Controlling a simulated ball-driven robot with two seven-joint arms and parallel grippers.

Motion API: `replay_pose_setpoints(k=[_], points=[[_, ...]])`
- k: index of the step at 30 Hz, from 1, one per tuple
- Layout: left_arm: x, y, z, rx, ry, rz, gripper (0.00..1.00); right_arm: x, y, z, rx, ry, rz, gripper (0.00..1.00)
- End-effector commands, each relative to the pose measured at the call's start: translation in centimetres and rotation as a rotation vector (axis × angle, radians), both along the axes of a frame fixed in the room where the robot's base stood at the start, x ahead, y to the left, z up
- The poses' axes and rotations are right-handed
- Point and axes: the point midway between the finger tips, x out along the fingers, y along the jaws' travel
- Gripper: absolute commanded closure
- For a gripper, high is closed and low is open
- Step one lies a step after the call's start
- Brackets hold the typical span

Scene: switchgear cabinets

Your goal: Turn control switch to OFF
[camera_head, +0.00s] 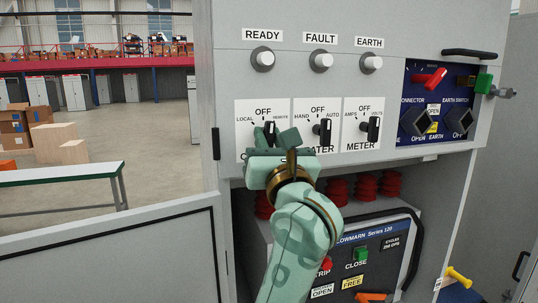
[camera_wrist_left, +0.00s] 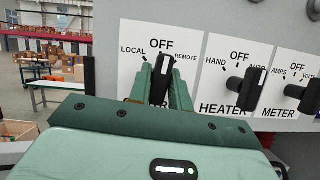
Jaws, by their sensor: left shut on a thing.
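The control switch (camera_head: 270,129) is the black knob on the leftmost plate, marked LOCAL, OFF and REMOTE. It also shows in the left wrist view (camera_wrist_left: 165,64), upright or nearly so, with a pale mark on its face. I cannot tell exactly which label it points to. My green left gripper (camera_head: 275,142) comes from below and is shut on this knob, with one finger on each side. In the left wrist view its fingers (camera_wrist_left: 164,78) hide the lower knob and much of the plate's lower lettering. My right gripper is not in view.
The heater switch (camera_head: 323,130) and meter switch (camera_head: 373,129) sit close on the right. Three indicator lamps, including READY (camera_head: 262,59), are above. A blue panel (camera_head: 440,105) with a red handle is farther right. An open cabinet door (camera_head: 120,255) stands at lower left.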

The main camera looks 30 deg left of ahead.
Motion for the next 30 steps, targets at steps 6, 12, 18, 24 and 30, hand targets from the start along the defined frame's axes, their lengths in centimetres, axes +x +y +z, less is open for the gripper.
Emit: replay_pose_setpoints(k=[6, 12, 18, 24, 30], points=[[-0.05, -0.03, 0.14, -0.041, -0.058, 0.0, 1.0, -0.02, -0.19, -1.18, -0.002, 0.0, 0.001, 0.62], [-0.05, -0.02, 0.24, -0.056, -0.074, 0.001, 1.0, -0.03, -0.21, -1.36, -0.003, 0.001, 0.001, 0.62], [-0.06, -0.02, 0.29, -0.057, -0.075, 0.001, 1.0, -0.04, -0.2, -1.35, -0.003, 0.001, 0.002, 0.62], [-0.05, -0.02, 0.28, -0.056, -0.074, 0.001, 0.62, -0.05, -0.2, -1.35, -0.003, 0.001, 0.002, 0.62], [-0.01, -0.02, 0.15, -0.057, -0.072, 0.001, 0.62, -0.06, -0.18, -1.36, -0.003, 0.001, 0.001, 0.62]])
